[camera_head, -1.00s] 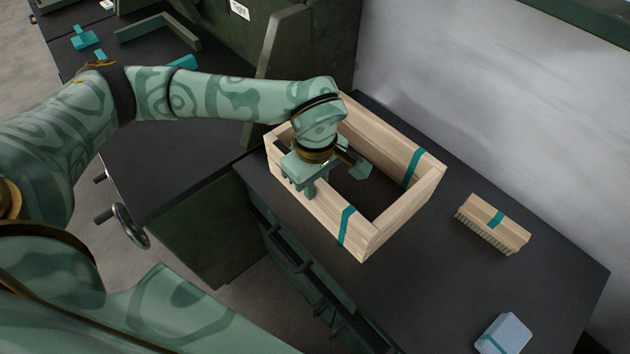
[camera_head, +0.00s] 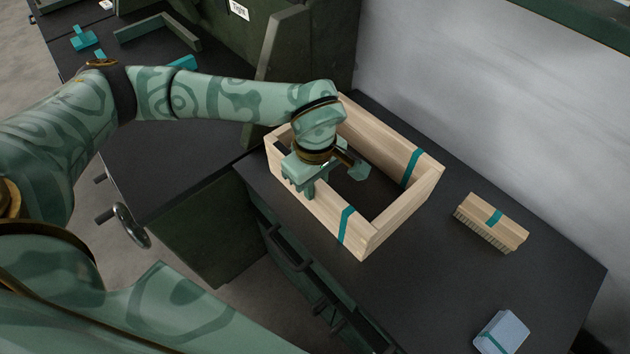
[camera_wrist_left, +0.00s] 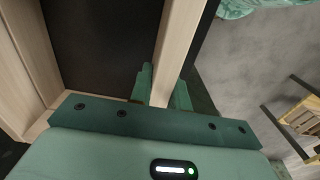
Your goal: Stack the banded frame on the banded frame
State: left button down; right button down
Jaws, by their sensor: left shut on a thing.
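A pale wooden rectangular frame (camera_head: 400,212) with teal bands stands on the dark worktop in the head view. Its walls look built of stacked boards; I cannot tell whether this is one frame or two stacked flush. My left gripper (camera_head: 316,184) is shut on the frame's near long wall, left of that wall's band, with one finger outside. In the left wrist view the fingers (camera_wrist_left: 163,88) lie on both sides of the pale wall (camera_wrist_left: 180,40). The gripper hides part of the wall and the inside. My right gripper is not in view.
A wooden brush (camera_head: 490,222) with a teal band lies right of the frame. A pale blue box (camera_head: 501,333) stands near the lower right. The worktop (camera_head: 430,280) between them is clear. A grey wall runs behind; a green upright panel (camera_head: 277,70) stands left of the frame.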

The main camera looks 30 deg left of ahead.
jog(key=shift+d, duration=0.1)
pick_arm(q)
jog(key=c, duration=1.2)
grip_release()
jog(key=shift+c, duration=0.2)
jog(key=shift+f, duration=0.1)
notch_tip(320, 180, up, 8)
jog(key=p, duration=0.6)
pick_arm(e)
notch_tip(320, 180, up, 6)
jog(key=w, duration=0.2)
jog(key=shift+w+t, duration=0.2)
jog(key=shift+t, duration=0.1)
pick_arm(q)
jog(key=shift+s, duration=0.15)
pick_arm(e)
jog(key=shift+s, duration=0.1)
